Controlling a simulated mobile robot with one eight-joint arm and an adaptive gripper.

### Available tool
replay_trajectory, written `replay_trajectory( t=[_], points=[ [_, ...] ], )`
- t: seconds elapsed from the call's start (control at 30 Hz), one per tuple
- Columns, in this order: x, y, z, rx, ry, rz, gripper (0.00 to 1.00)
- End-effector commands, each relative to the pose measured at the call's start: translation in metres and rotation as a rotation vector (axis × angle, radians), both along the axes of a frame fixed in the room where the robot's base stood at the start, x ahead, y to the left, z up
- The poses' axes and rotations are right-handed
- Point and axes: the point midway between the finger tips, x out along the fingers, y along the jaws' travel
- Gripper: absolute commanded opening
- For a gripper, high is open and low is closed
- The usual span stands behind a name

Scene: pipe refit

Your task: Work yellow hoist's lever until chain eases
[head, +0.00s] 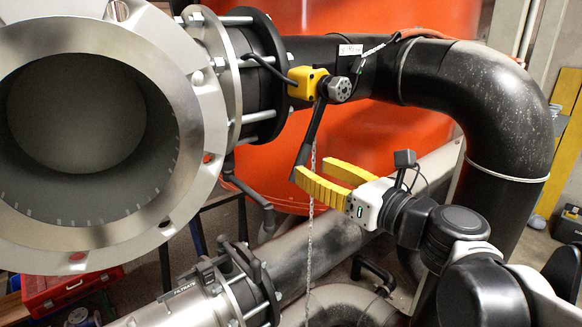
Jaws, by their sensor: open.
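The yellow hoist (303,83) hangs beside the black pipe near the bolted flange, with a dark round knob on its right side. Its black lever (311,130) points down and slightly left and widens at the lower end. A thin chain (310,232) hangs down below the hoist; part of it is hidden behind my gripper. My gripper (313,169) has yellow fingers and comes in from the lower right. It is open, its fingertips at the lever's lower end. I cannot tell whether a finger touches the lever.
A large open steel flange (214,110) fills the left. The black pipe (480,90) bends down on the right, with an orange tank (400,120) behind. A lower pipe marked FILTRATE (185,300) and a red toolbox (70,288) lie below.

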Motion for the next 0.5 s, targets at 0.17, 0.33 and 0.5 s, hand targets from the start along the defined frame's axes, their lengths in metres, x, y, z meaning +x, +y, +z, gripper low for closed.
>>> replay_trajectory(
  t=[0.17, 0.33, 0.5],
  points=[
    [0.016, 0.013, -0.002, -0.001, -0.001, 0.003, 0.43],
    [0.031, 0.024, -0.002, -0.001, -0.001, 0.003, 0.43],
    [0.044, 0.018, -0.006, -0.028, -0.02, -0.002, 0.43]
  ],
)
